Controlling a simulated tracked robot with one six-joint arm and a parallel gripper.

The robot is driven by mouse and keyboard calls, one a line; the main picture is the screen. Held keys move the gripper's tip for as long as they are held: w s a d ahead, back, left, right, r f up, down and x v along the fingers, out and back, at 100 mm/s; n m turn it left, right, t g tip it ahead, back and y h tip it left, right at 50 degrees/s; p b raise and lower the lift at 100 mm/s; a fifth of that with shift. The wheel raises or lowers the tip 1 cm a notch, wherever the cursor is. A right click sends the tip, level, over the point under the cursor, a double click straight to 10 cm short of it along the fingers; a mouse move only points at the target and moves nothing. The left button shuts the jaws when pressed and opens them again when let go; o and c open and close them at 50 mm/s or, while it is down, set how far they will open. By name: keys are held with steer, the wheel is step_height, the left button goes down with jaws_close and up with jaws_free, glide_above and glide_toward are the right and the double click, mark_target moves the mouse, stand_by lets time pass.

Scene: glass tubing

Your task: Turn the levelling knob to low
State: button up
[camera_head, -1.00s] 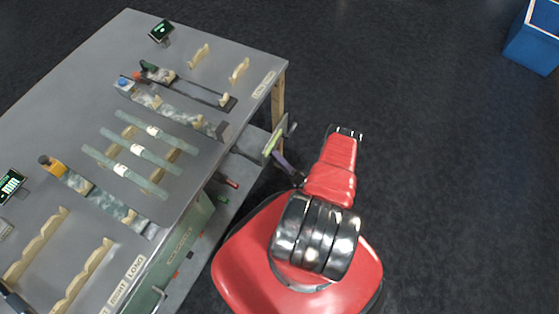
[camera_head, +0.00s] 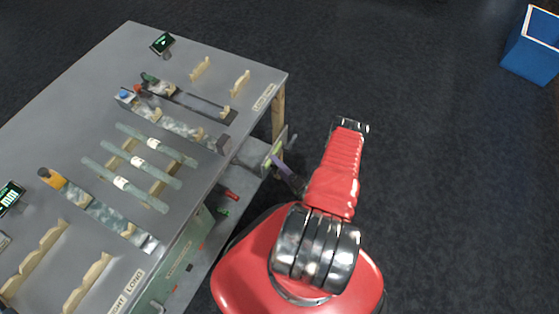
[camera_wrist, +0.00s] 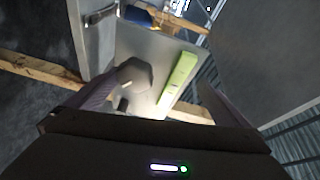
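In the wrist view a dark grey, faceted knob (camera_wrist: 137,74) sits on a pale plate (camera_wrist: 147,45), with a small light mark near its lower left edge. A bright green strip (camera_wrist: 178,82) lies on the plate to its right. My gripper (camera_wrist: 157,84) is open, one finger left and one right, with the knob ahead between them, nearer the left finger. I cannot tell whether a finger touches it. In the head view my gripper (camera_head: 290,176) is mostly hidden, a purple finger showing beside the plate at the bench's right end. The knob's setting is unreadable.
The grey bench (camera_head: 60,110) carries glass tubes (camera_head: 140,165), wooden cradles (camera_head: 201,68) and small displays (camera_head: 162,43). Wooden bars (camera_wrist: 40,68) cross behind the plate. A blue bin (camera_head: 533,48) stands far right; the dark floor between is clear.

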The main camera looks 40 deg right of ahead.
step_height(320, 180, up, 6)
steer(key=d, duration=0.1)
steer(key=shift+s+t, duration=0.15)
steer(key=shift+t, duration=0.25)
steer(key=shift+d+r, duration=0.1)
steer(key=shift+r, duration=0.05)
steer(key=shift+c, duration=0.8)
steer(key=shift+m+g, duration=0.3)
steer(key=a, duration=0.1)
steer(key=s+a+f, duration=0.1)
steer(key=a+f, duration=0.1)
steer(key=a, duration=0.1)
steer(key=shift+s+f, duration=0.1)
steer(key=shift+s, duration=0.15)
steer(key=c, duration=0.4)
steer(key=shift+s+a, duration=0.15)
steer(key=s+d+r, duration=0.2)
steer(key=s+d, duration=0.7)
steer(key=s, duration=0.2)
steer(key=shift+s+r+y, duration=0.3)
steer(key=shift+s+r, duration=0.05)
steer(key=shift+s, duration=0.05)
